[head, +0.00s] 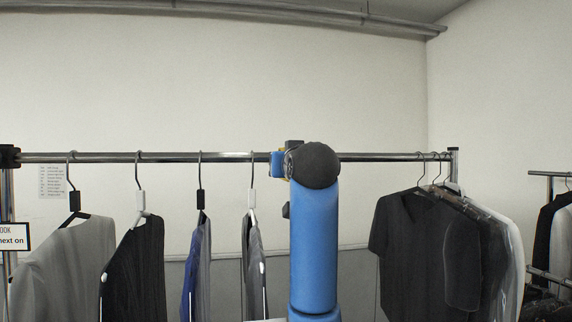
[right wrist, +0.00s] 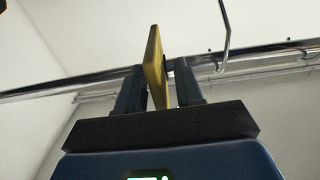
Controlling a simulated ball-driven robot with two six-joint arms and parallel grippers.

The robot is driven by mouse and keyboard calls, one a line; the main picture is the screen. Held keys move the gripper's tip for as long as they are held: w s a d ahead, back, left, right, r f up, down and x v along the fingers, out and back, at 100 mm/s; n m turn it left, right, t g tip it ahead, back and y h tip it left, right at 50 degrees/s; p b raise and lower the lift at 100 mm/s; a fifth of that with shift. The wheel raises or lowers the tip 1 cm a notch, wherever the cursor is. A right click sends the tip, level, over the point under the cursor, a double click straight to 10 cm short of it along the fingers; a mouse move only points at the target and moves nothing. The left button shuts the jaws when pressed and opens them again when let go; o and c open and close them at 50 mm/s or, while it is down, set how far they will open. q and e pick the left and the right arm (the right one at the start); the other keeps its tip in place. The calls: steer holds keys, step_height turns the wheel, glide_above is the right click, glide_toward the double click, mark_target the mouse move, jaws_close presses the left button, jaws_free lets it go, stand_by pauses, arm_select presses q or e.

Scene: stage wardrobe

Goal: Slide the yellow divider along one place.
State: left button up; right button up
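The yellow divider (right wrist: 154,62) is a thin plate at the rail, seen nearly edge-on in the right wrist view. My right gripper (right wrist: 160,78) has one finger on each side of it, with narrow gaps showing beside the plate. It looks open around the divider, not closed on it. The metal rail (right wrist: 95,86) runs behind the fingertips. In the head view my blue right arm covers most of this spot on the rail (head: 370,157), and the fingertips are hidden. My left gripper is in neither view.
A hanger hook (right wrist: 226,35) is close beside the divider. In the head view spaced hangers hold a grey garment (head: 65,265), a black one (head: 135,265), a blue-grey one (head: 200,265) and a dark one (head: 254,260). Black shirts (head: 410,245) bunch at right. Bare rail lies between.

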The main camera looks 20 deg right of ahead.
steer(key=b+v, duration=0.4)
steer(key=v, duration=0.6)
steer(key=shift+s+b, duration=0.35)
steer(key=shift+b, duration=0.05)
